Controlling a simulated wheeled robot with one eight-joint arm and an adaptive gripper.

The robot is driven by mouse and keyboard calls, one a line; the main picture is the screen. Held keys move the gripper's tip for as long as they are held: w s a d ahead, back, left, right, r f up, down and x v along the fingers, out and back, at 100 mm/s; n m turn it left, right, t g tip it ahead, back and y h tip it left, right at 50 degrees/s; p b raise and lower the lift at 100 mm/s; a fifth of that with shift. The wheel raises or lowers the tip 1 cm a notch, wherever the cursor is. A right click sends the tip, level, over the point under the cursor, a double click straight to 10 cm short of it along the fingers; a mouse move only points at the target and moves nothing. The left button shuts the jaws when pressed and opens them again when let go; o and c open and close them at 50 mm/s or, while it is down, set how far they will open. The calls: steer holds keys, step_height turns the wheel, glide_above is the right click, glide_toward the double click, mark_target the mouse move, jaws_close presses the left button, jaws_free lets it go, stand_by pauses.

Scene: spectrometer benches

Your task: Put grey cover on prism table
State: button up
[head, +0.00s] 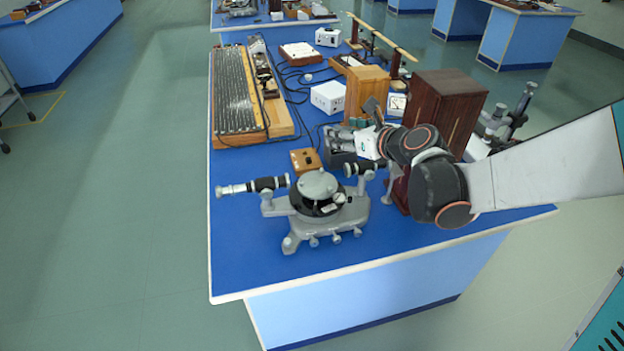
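The grey spectrometer (330,222) stands near the front of the blue bench, with a black tube out to the left and another to the right. A light grey round piece with a small knob (318,183) sits at its middle, above the black disc. It looks like the grey cover resting on the prism table; the table itself is hidden beneath it, so I cannot be sure. My gripper (335,139) is behind and to the right of the spectrometer, apart from the grey piece, over a dark box. Its fingers are small here, and I cannot tell whether they are open.
A small wooden box (305,161) lies just behind the spectrometer. A dark wooden cabinet (446,108) stands to the right, close to my arm. A white box (328,97) and a long wire board (236,95) are farther back. The bench's front left corner is clear.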

step_height(320, 180, up, 4)
steer(key=r+n+y, duration=0.1)
glide_above(322, 187)
steer(key=shift+g, duration=0.3)
step_height(322, 187, down, 20)
steer(key=b, duration=0.7)
steer(key=shift+f, duration=0.2)
steer(key=o, duration=1)
